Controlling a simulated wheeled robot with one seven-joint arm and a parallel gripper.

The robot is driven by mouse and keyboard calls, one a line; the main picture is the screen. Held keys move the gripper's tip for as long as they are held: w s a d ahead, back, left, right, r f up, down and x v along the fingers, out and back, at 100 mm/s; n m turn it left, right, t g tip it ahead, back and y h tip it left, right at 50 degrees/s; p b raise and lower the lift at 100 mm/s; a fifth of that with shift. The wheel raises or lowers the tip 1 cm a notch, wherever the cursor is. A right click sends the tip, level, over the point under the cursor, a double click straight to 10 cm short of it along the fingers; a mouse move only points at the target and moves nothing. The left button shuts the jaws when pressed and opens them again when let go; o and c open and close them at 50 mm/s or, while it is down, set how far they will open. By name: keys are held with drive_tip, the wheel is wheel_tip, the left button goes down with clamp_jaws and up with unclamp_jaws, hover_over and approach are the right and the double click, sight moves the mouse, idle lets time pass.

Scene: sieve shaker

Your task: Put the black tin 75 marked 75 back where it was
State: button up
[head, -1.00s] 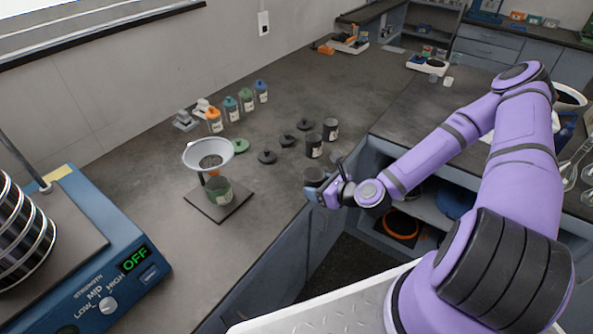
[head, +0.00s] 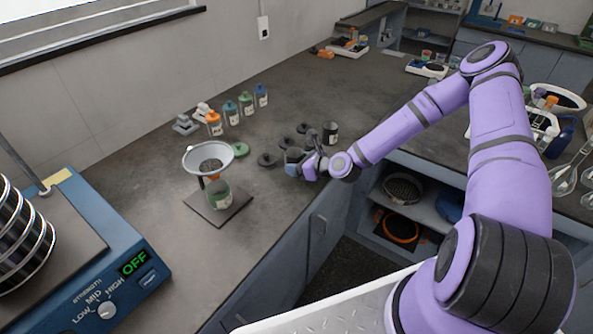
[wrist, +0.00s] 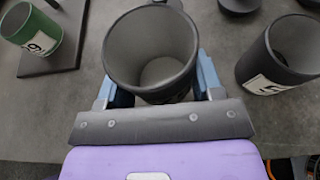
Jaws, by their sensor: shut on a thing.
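My gripper (head: 298,165) is shut on a black tin (wrist: 150,42), which is open-topped and looks empty inside. In the head view the held tin (head: 292,155) is partly hidden by the fingers, near the worktop's front edge. Its mark is not visible, and I cannot tell whether its base touches the worktop. Another black tin with a white label (wrist: 282,58) stands to its right in the wrist view, apart from it; only part of its mark shows. A further black tin (head: 330,133) stands behind my gripper in the head view.
Black lids (head: 267,159) lie just behind and left of the held tin. A green tin (head: 218,195) stands on a dark plate under a funnel (head: 208,158), further left. Several capped bottles (head: 230,113) line the back.

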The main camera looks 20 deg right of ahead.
drive_tip(key=shift+w, duration=0.4)
drive_tip(key=shift+f, duration=1.8)
drive_tip(key=o, duration=0.9)
drive_tip(key=shift+f, duration=0.1)
drive_tip(key=shift+o, duration=0.2)
